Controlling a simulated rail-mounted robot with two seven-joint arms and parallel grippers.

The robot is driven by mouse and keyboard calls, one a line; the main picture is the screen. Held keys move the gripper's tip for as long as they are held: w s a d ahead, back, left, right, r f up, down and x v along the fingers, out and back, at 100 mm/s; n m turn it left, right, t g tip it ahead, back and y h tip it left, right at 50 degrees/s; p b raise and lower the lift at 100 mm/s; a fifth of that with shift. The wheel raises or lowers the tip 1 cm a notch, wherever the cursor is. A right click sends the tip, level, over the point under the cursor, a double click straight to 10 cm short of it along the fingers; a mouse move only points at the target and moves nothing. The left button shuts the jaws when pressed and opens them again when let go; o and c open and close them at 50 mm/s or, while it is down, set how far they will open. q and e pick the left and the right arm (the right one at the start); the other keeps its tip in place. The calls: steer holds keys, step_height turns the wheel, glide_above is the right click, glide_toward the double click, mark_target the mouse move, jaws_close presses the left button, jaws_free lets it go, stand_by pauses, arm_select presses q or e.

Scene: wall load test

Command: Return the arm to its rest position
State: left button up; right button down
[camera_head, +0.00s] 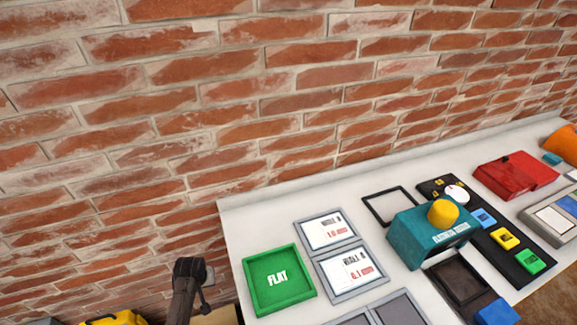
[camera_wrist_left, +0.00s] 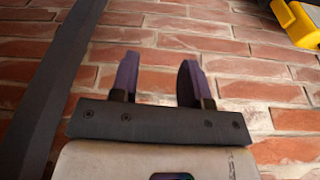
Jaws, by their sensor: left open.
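My left gripper (camera_wrist_left: 158,70) shows in the left wrist view, with its two dark fingers apart and nothing between them. A brick wall (camera_wrist_left: 225,50) fills the view behind the fingers. I cannot make out the left gripper in the head view. My right gripper is in neither view.
A white table (camera_head: 235,222) stands along the brick wall (camera_head: 200,90). On it are a green FLAT tray (camera_head: 278,281), a teal device with a yellow knob (camera_head: 430,236) and a red case (camera_head: 513,174). A dark upright post (camera_head: 187,285) stands left of the table. A yellow object (camera_wrist_left: 298,22) is top right in the wrist view.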

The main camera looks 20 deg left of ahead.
arm_select(q)
steer(key=d+r+m+t+y+p, duration=0.1)
steer(key=d+r+m+t, duration=0.35)
steer(key=r, duration=0.85)
steer(key=s+d+r+m+p, duration=0.2)
steer(key=s+d+r+m, duration=0.1)
steer(key=s+d+r, duration=0.7)
steer(key=s+d+f+m+g+h+p, duration=0.15)
steer(key=s+d, duration=0.25)
steer(key=s, duration=0.4)
steer(key=s+d+f+g+h+p, duration=0.1)
steer(key=s+d+f, duration=0.25)
steer(key=s, duration=0.35)
step_height(320, 180, up, 38)
steer(key=p, duration=3.8)
steer(key=shift+s+r, duration=0.2)
steer(key=shift+s, duration=0.2)
